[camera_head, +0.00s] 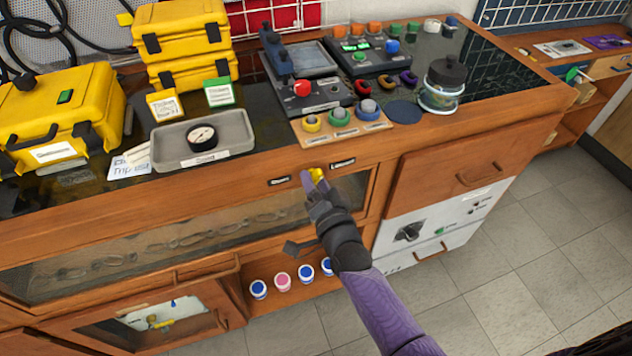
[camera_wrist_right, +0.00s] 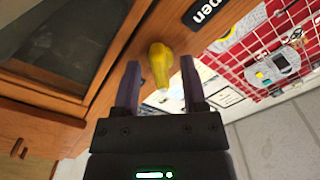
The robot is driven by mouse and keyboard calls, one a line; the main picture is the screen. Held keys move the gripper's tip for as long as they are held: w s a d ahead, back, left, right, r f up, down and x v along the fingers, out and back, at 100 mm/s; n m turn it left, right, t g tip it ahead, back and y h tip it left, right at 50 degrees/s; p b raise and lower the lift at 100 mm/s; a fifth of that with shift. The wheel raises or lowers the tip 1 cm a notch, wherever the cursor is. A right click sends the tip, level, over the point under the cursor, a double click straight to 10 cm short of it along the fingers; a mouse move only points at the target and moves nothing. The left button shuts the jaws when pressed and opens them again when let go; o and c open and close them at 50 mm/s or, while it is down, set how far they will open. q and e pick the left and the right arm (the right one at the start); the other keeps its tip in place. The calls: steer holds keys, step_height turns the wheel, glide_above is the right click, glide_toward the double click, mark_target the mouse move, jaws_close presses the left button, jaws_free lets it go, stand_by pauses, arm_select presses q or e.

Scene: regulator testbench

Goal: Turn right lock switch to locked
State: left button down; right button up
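The yellow lock switch (camera_head: 317,175) is on the wooden front edge of the bench, between a left label (camera_head: 279,181) and a right label (camera_head: 342,164). Both labels are too small to read in the head view. In the right wrist view the yellow switch (camera_wrist_right: 160,58) points out between my fingertips. A black label (camera_wrist_right: 207,12) beside it shows the letters "pen". My right gripper (camera_head: 311,183) is at the switch, and its two fingers (camera_wrist_right: 160,75) are apart on either side of it, with gaps visible. My left gripper is not in view.
A glass-fronted compartment (camera_head: 190,238) lies below the switch. Knobs on a wooden board (camera_head: 342,127), a grey tray with a gauge (camera_head: 202,140) and yellow cases (camera_head: 60,115) stand on the bench above. Small jars (camera_head: 282,281) sit on a lower shelf. The floor at right is clear.

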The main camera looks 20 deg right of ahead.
steer(key=s+d+n+g+p, duration=0.25)
steer(key=s+n+g, duration=1.05)
steer(key=s, duration=1.5)
step_height(320, 180, down, 16)
steer(key=s+f+m+g, duration=0.1)
steer(key=s+m+g, duration=0.1)
steer(key=g, duration=0.1)
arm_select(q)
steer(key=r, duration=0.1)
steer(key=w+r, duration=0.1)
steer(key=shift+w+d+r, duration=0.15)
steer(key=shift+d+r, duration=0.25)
arm_select(e)
steer(key=s+d+f+g+h, duration=0.1)
steer(key=s+d+f+g, duration=0.1)
steer(key=s+f, duration=0.9)
steer(key=s+d, duration=0.1)
steer(key=s, duration=0.3)
steer(key=shift+d, duration=0.35)
